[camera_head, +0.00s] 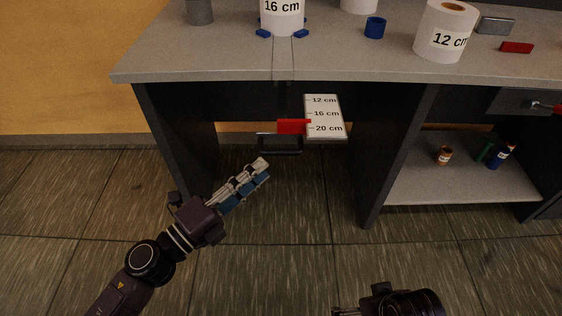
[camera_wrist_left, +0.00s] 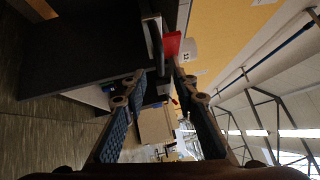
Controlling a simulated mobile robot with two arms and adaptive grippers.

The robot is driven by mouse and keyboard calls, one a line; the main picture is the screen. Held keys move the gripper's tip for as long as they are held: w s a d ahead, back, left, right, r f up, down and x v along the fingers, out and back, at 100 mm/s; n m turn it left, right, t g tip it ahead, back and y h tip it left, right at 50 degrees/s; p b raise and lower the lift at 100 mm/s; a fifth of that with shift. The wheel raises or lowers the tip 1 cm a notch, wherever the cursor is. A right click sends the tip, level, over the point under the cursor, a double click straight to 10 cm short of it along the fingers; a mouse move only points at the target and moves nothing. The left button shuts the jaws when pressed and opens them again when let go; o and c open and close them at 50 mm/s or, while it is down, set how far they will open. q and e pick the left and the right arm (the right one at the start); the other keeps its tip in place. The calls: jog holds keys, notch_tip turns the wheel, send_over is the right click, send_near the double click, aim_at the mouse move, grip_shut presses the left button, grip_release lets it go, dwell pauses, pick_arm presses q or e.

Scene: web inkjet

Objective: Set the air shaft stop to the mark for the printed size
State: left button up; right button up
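The red stop (camera_head: 292,126) sits under the bench at the left edge of a white scale plate (camera_head: 324,118) marked 12, 16 and 20 cm. Its end lies between the 16 and 20 marks. A dark handle-like bar (camera_head: 280,144) hangs just below it. The roll labelled 16 cm (camera_head: 282,13) stands on blue supports above. My left gripper (camera_head: 263,168) is empty, below and left of the bar. In the left wrist view its fingers (camera_wrist_left: 157,76) are apart, with the red piece (camera_wrist_left: 172,44) beyond the tips. My right gripper (camera_head: 343,312) is mostly cut off at the bottom edge.
A roll labelled 12 cm (camera_head: 445,32), a blue ring (camera_head: 375,27) and a red block (camera_head: 516,47) stand on the bench top (camera_head: 340,65). Dark bench legs flank the opening at left (camera_head: 178,135) and right (camera_head: 392,150). A lower shelf (camera_head: 450,185) holds small bottles.

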aim_at(281, 153)
pick_arm(q)
jog(key=shift+p+x, duration=0.7)
jog(key=shift+x, duration=3.2)
pick_arm(e)
jog(key=shift+s+x, duration=0.2)
jog(key=shift+x, duration=1)
jog(key=shift+s+x, duration=0.2)
jog(key=shift+x, duration=1.05)
pick_arm(q)
jog(key=shift+r, duration=0.1)
pick_arm(e)
jog(key=shift+f, duration=0.1)
pick_arm(q)
grip_shut()
jog(key=shift+w, duration=0.1)
